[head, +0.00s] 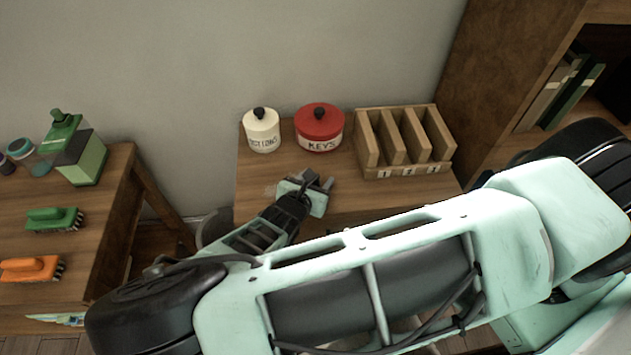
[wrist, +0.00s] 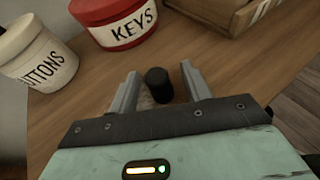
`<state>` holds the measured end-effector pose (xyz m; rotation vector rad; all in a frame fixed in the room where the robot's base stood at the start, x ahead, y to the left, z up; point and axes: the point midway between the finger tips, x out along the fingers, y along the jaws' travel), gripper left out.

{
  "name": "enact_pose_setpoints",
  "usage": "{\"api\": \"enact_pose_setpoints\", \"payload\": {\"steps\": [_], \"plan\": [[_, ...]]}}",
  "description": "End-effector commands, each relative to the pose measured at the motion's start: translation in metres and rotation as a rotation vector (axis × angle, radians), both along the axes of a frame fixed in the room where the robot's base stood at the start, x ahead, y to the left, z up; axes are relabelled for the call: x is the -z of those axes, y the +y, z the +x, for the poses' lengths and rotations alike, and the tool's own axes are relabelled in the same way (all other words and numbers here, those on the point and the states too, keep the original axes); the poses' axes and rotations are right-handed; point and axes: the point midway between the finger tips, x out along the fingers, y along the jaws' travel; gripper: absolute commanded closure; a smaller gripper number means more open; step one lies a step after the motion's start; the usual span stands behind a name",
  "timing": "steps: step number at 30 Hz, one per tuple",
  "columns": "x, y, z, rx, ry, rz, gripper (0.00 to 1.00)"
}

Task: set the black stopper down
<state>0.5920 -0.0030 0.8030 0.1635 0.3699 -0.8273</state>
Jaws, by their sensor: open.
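The black stopper (wrist: 158,84) stands on the wooden table between the fingers of my gripper (wrist: 158,92) in the wrist view. In the head view my gripper (head: 318,184) is low over the table, in front of the jars. The stopper cannot be made out in the head view, where my arm and gripper cover that spot.
Behind the gripper stand a white BUTTONS jar (head: 262,134), a red-lidded KEYS jar (head: 319,130) and a numbered wooden rack (head: 400,172). A table at left (head: 100,215) holds brushes and a green bottle. A bookshelf stands at right. Bare tabletop (wrist: 75,115) lies left of the gripper.

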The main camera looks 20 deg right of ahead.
Motion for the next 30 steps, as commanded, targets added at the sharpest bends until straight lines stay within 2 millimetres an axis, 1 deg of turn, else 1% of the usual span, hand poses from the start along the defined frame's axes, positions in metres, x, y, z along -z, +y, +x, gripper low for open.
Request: {"api": "enact_pose_setpoints", "payload": {"steps": [2,3,5,6,7,8,16,19,23,30], "plan": [[0.000,0.000,0.000,0.000,0.000,0.000,0.52],[0.000,0.000,0.000,0.000,0.000,0.000,0.57],[0.000,0.000,0.000,0.000,0.000,0.000,0.74],[0.000,0.000,0.000,0.000,0.000,0.000,0.85],[0.000,0.000,0.000,0.000,-0.001,0.001,0.93],[0.000,0.000,0.000,0.000,-0.001,0.001,0.99],[-0.001,0.001,0.000,0.000,-0.001,0.001,1.00],[-0.007,0.001,0.000,0.000,-0.002,0.001,1.00],[-0.026,0.001,0.000,0.002,-0.003,0.004,1.00],[-0.073,0.001,0.000,0.000,-0.001,0.004,1.00]]}}
